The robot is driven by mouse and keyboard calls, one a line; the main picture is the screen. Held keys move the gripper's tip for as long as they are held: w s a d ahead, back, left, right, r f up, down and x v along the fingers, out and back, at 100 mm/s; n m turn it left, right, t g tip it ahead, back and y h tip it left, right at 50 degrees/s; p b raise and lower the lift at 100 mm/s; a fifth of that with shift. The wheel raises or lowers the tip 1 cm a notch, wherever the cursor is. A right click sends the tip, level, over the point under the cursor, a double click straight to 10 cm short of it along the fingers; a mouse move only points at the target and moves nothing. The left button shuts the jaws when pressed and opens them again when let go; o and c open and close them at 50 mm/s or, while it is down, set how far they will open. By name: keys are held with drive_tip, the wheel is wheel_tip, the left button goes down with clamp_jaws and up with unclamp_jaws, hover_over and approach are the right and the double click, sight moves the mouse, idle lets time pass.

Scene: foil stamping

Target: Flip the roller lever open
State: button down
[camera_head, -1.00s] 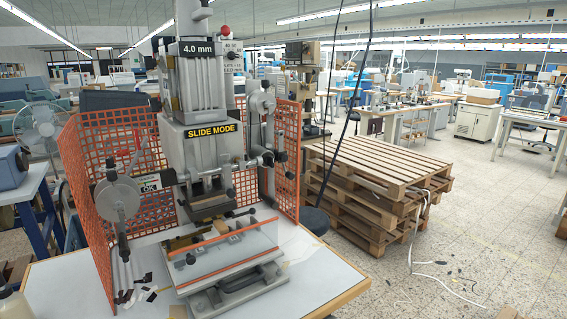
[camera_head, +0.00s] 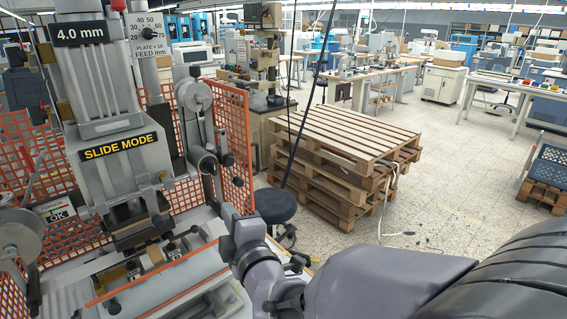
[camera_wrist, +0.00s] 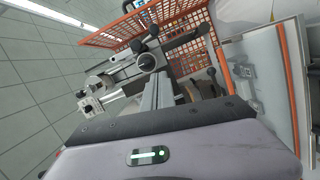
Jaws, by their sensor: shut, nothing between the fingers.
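The stamping machine (camera_head: 115,170) stands at the left in the head view, with a "SLIDE MODE" label on its front. On its right side are a grey disc (camera_head: 194,95) and a grey roller-like part (camera_head: 207,163) with a black knob (camera_head: 227,159). I cannot tell for sure which part is the roller lever. My gripper (camera_head: 228,213) is shut and empty, just below and beside these parts; I see no clear contact. In the wrist view a round grey part (camera_wrist: 147,62) and black knobs (camera_wrist: 153,31) show ahead of the gripper.
An orange mesh guard (camera_head: 236,130) stands behind and right of the machine. A clear plate with orange edges (camera_head: 165,275) lies at its front. Stacked wooden pallets (camera_head: 345,150) and a black stool (camera_head: 275,204) stand to the right.

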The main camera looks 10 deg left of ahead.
drive_tip(key=w+a+f, duration=0.1)
drive_tip(key=w+a, duration=0.2)
drive_tip(key=w, duration=0.8)
drive_tip(key=shift+a+f, duration=0.15)
drive_tip(key=shift+w+f+b, duration=0.1)
drive_tip(key=shift+b, duration=0.2)
